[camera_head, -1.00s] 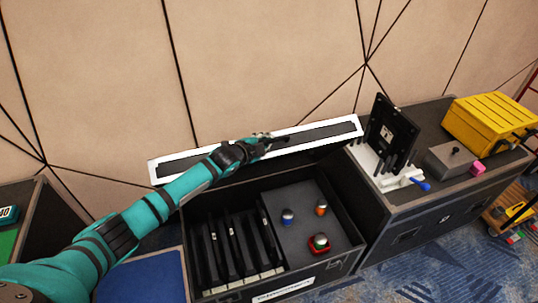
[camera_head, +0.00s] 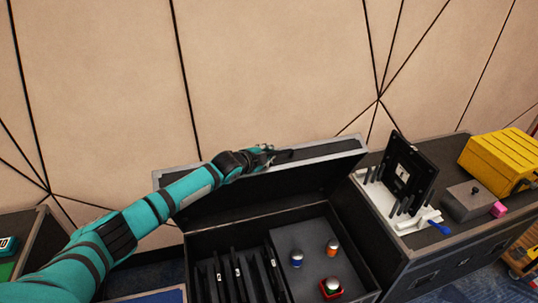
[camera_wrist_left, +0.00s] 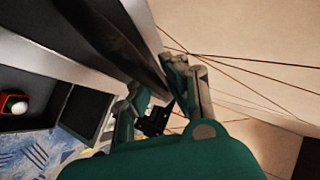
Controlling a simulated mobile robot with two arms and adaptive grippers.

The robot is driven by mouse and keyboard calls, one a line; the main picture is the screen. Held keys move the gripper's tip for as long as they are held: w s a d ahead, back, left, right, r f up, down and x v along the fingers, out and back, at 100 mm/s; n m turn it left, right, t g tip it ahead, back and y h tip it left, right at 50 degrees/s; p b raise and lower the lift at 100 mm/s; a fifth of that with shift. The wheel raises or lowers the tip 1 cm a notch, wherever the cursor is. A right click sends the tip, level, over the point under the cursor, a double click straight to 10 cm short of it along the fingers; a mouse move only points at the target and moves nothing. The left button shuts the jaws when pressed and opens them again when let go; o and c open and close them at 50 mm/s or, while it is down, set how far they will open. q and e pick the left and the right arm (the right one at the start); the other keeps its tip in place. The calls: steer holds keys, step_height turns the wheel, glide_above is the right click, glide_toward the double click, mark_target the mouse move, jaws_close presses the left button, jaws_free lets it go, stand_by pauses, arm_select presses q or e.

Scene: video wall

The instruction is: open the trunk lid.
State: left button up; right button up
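The trunk (camera_head: 205,243) is a black case with grey edges, standing low in the head view. Its lid (camera_head: 315,176) is raised at the back, with its dark inner face showing above the case. My left arm reaches across the lid from the left. My left gripper (camera_head: 276,155) is at the lid's upper edge near its middle; contact is unclear. In the left wrist view, the fingers of my left gripper (camera_wrist_left: 160,100) stand apart with nothing visibly clamped, beside the dark lid (camera_wrist_left: 115,45). My right gripper is not in view.
Inside the trunk are dark slotted dividers and a grey panel (camera_head: 315,255) with several small round-topped items. To the right, another case (camera_head: 420,262) carries a black panel on a white stand (camera_head: 405,172), a grey box (camera_head: 468,201) and a yellow case (camera_head: 497,160). A panelled wall stands behind.

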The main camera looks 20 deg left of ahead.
arm_select(q)
steer(key=o, duration=0.5)
steer(key=shift+s, duration=0.15)
steer(key=shift+c, duration=0.2)
steer(key=v, duration=1.2)
